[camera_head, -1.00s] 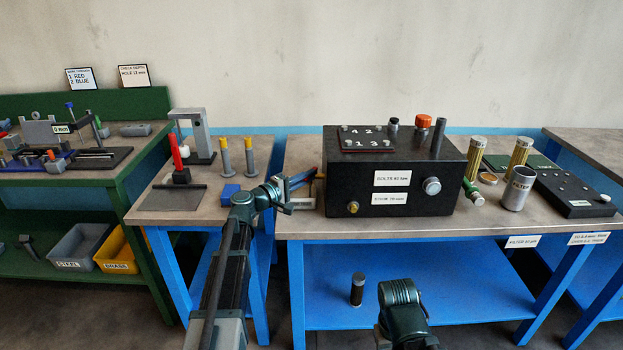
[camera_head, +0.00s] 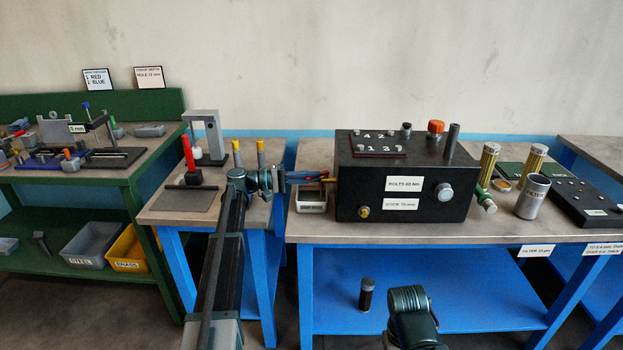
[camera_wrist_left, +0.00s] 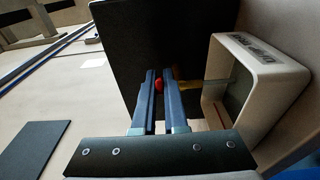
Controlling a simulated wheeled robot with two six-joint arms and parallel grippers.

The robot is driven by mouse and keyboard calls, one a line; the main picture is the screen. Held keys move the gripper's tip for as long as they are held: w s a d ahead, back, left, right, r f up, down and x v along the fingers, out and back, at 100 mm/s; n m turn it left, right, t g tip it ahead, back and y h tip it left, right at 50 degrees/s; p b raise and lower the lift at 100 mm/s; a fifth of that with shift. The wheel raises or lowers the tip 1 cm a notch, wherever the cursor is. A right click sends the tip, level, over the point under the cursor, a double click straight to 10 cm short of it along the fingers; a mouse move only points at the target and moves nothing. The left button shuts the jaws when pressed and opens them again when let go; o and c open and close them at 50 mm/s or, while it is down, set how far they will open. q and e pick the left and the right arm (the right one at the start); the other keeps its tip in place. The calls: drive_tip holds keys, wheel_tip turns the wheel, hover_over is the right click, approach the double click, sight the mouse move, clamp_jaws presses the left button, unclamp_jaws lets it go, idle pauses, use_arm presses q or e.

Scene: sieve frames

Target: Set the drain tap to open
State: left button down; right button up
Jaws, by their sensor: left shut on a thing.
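The drain tap sits low on the left side of the black box (camera_head: 400,205). A small red part of the tap (camera_wrist_left: 159,86) shows between my left fingers in the left wrist view, with a brass-coloured stem beside it. My left gripper (camera_head: 316,177) reaches in from the left and is shut on the tap; it also shows in the left wrist view (camera_wrist_left: 160,80). The fingers hide most of the tap, so I cannot tell its exact angle. My right arm shows at the bottom centre, but its gripper is out of view.
A pale open tray (camera_head: 311,203) stands below the tap, close to my left gripper; it also shows in the left wrist view (camera_wrist_left: 295,75). A grey stand (camera_head: 206,135) and yellow-topped posts (camera_head: 237,155) stand on the small left table. A metal cup (camera_head: 532,197) stands right of the box.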

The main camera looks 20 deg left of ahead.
idle(0.4)
use_arm(q)
drive_tip(key=c, duration=1)
unclamp_jaws()
drive_tip(key=shift+o, duration=0.2)
drive_tip(key=v, duration=1.3)
drive_tip(key=shift+a, duration=0.45)
drive_tip(key=shift+s, duration=0.1)
